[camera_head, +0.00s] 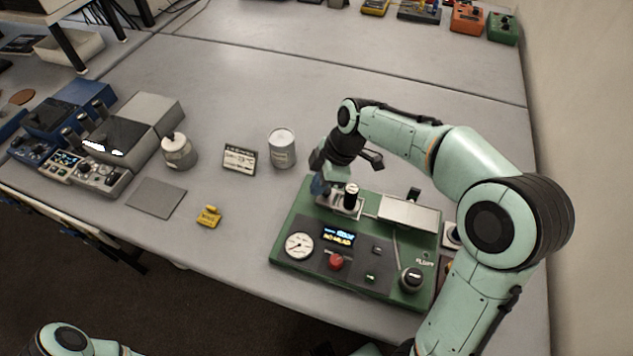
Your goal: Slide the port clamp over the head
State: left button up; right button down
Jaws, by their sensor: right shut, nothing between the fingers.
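A green bench unit (290,262) stands on the right half of the table. I cannot tell which part is the port clamp. My left gripper is out of view; only part of my left arm shows at the bottom left.
The unit has a dial (299,245), a lit display (338,237), a red button (336,262) and a black knob (411,279).

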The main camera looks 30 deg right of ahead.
aim_at(322, 199)
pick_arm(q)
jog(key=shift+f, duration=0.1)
pick_arm(e)
jog(key=shift+s+d+f+b, duration=0.2)
jog(key=shift+s+d+b, duration=0.5)
jog(key=shift+s+d, duration=0.2)
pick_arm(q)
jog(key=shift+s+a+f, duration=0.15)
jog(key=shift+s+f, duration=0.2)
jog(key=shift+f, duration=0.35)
pick_arm(e)
jog(key=a, duration=0.1)
jog(key=w+a+r+p, duration=0.1)
jog(key=a, duration=0.2)
jog(key=shift+w+a+r, duration=0.15)
jog(key=shift+w+r, duration=0.2)
jog(key=shift+w, duration=0.05)
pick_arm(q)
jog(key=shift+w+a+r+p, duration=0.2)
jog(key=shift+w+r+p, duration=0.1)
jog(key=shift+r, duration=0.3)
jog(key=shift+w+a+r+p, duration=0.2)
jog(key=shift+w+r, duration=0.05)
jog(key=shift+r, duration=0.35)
pick_arm(e)
jog(key=v, duration=0.9)
jog(key=shift+r, duration=0.35)
